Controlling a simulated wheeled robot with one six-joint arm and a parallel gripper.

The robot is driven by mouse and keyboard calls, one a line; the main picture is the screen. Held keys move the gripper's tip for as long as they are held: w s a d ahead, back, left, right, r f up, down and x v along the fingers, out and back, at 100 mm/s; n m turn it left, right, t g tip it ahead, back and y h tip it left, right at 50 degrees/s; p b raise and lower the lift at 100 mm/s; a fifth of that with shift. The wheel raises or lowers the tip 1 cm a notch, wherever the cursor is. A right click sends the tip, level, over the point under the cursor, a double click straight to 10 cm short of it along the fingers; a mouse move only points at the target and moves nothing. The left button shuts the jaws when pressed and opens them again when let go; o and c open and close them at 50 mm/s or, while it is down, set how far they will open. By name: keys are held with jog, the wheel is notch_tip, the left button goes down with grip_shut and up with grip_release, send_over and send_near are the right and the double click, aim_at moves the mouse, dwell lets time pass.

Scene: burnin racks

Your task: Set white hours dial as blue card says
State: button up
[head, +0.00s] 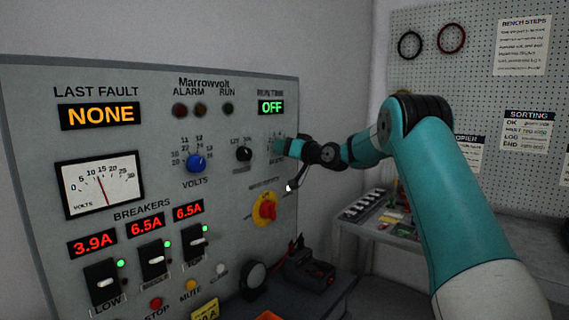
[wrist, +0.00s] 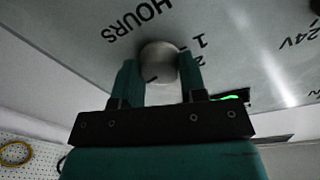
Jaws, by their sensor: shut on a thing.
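The hours dial (wrist: 160,62) is a pale round knob on the grey panel, with the word HOURS beside it and the numbers 1 and 2 near its edge in the wrist view. My gripper (wrist: 160,80) is shut on it, one finger on each side. A dark pointer mark shows low on the knob, partly hidden by the fingers. In the head view my gripper (head: 281,147) is at the upper right of the panel and covers the dial. The run time display (head: 271,107) above it reads OFF. I cannot make out a blue card.
Left of my gripper are a black knob (head: 244,154) and the blue volts knob (head: 196,162). A red and yellow rotary switch (head: 265,209) sits below. Breaker switches (head: 153,257) fill the lower left. A bench (head: 386,229) stands right of the panel.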

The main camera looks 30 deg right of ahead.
jog(key=n+b, duration=0.4)
jog(key=b, duration=0.3)
jog(key=shift+f, duration=0.1)
jog(key=shift+n, duration=0.3)
jog(key=o, duration=0.9)
jog(key=b+v, duration=0.6)
jog(key=v, duration=1.1)
jog(key=shift+s+d+f, duration=0.15)
